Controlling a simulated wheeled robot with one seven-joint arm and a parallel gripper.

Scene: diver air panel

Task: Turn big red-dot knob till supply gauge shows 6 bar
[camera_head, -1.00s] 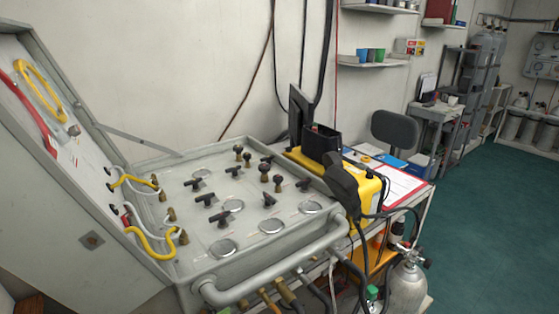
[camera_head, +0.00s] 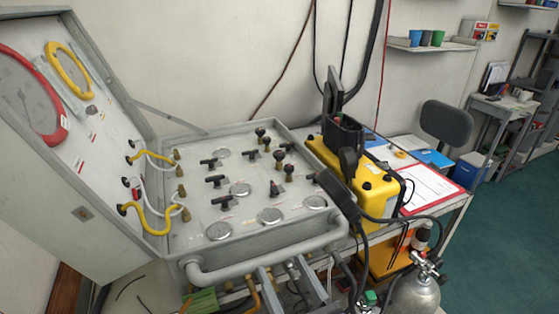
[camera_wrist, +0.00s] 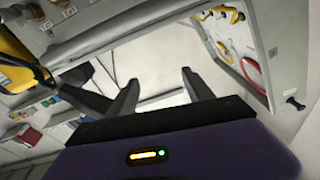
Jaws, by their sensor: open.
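The air panel (camera_head: 240,240) is an open grey case with a tilted lid at left. Several black knobs on brass stems stand on it, including one near the right side (camera_head: 289,170); I cannot make out which carries the red dot. Several round gauges lie flat in it, such as the front middle one (camera_head: 269,215). Their readings and labels are too small to tell. My gripper (camera_wrist: 160,88) is open and empty in the wrist view.
A front rail (camera_head: 265,262) runs along the panel. Yellow and white hoses (camera_head: 150,212) bridge lid and panel at left. A yellow case (camera_head: 362,185) with black handset stands at right, with a gas cylinder (camera_head: 415,293) in front. Green floor is free at far right.

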